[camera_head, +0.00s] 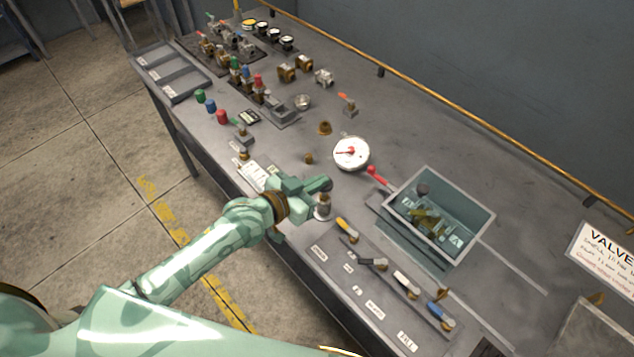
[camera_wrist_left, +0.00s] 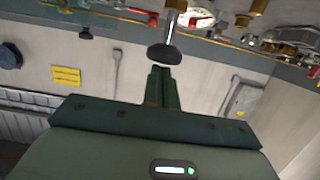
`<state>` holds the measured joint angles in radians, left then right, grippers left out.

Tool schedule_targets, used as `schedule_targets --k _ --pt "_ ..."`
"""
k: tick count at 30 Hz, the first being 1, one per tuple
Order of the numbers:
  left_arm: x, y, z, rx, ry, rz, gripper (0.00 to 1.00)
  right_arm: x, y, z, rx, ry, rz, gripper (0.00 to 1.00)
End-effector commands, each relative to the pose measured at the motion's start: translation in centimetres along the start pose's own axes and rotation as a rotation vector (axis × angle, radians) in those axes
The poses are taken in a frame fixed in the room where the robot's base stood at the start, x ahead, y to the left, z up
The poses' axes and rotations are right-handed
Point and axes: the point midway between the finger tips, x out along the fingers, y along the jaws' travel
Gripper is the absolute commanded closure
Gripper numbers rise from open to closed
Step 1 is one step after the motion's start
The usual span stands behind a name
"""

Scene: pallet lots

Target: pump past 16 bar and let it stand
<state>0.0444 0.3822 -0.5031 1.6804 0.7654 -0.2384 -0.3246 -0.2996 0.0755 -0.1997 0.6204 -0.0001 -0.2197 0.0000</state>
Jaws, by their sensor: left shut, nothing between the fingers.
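A round white pressure gauge (camera_head: 350,153) with a red needle stands on the bench; its scale is too small to read. A red-tipped lever (camera_head: 373,173) sits right of it, beside a grey open tank (camera_head: 477,223) holding brass-coloured pieces. My left gripper (camera_head: 327,184) is shut and empty at the bench's front edge, close to an upright metal fitting (camera_head: 323,209). In the left wrist view my shut fingers (camera_wrist_left: 160,76) are just short of a black knob (camera_wrist_left: 165,54) on a metal stem; contact is unclear. My right gripper is out of view.
A strip of valves with coloured handles (camera_head: 382,264) lies at the front right. Several valves and brass fittings (camera_head: 287,73) crowd the back left. The bench behind the gauge is clear up to the yellow rail (camera_head: 420,93).

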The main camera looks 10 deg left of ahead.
Motion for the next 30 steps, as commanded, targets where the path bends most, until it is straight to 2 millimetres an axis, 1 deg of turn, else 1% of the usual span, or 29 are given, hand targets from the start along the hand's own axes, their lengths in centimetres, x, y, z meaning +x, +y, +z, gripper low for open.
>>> schedule_targets --k 5,8,13,16,26,29,30 --pt "0.0 0.0 0.0 0.0 0.0 0.0 1.0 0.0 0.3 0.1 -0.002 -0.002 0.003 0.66" --pt "0.1 0.0 0.4 0.001 -0.001 0.0 1.0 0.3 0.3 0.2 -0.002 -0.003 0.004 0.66" --pt "0.8 0.1 3.0 -0.001 -0.004 0.001 1.0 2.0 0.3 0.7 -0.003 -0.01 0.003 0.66" --pt "1.0 0.1 3.9 0.0 -0.004 0.001 1.0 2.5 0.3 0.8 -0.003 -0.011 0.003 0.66" --pt "0.8 0.1 3.6 0.001 -0.007 0.001 1.0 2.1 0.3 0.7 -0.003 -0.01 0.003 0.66" --pt "0.7 0.1 2.8 0.001 -0.006 0.001 1.0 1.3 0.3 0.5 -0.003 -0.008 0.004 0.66" --pt "0.5 0.0 2.3 0.001 -0.005 0.0 1.0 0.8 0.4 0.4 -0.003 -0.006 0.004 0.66"
